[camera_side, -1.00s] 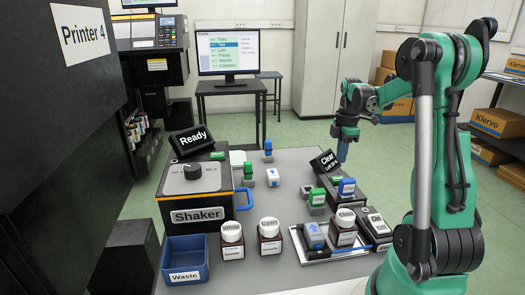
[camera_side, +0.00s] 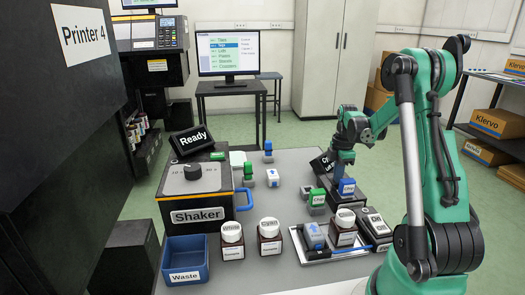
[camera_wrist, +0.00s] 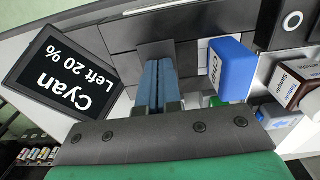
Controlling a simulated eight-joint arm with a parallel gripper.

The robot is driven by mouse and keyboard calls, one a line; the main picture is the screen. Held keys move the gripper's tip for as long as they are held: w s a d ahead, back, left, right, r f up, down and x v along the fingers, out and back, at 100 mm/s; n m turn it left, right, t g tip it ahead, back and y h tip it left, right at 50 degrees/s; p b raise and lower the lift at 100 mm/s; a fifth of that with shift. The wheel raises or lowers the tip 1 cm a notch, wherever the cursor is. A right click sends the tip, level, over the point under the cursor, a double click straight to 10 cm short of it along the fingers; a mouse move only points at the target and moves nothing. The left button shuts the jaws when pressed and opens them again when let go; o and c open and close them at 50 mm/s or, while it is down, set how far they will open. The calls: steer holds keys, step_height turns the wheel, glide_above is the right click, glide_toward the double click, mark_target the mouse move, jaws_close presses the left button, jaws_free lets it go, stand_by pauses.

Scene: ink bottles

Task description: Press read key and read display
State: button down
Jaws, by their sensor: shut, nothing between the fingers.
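My gripper (camera_wrist: 158,85) is shut and empty, its blue fingers side by side. In the side view it (camera_side: 342,170) points down over the dark reader at the back right of the table. In the wrist view the fingertips meet a dark grey plate (camera_wrist: 157,50) on the reader; I cannot tell whether it is pressed down. The display (camera_wrist: 68,68) is lit and reads "Cyan Left 20 %", upside down in the wrist view. In the side view my gripper partly hides the display (camera_side: 322,163). A blue-topped chip (camera_wrist: 231,68) stands beside the fingers.
A green-topped block (camera_side: 317,197) stands close left of the reader. White-capped bottles (camera_side: 231,238), a metal tray (camera_side: 335,255) and a blue waste bin (camera_side: 185,262) are in front. The shaker (camera_side: 197,190) is left, with a "Ready" display (camera_side: 191,140).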

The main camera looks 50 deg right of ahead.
steer(key=shift+f, duration=0.4)
step_height(320, 180, up, 9)
stand_by(0.4)
steer(key=shift+f, duration=0.1)
stand_by(0.4)
steer(key=w+a+r+m+t, duration=0.1)
steer(key=w+a+m+t, duration=0.1)
steer(key=a, duration=1.2)
steer(key=w+a+r+m+t, duration=0.1)
steer(key=a+m+t, duration=0.4)
steer(key=a, duration=1)
steer(key=shift+w+a+r+m, duration=0.15)
steer(key=shift+w+a+m, duration=0.15)
steer(key=shift+w+m, duration=0.6)
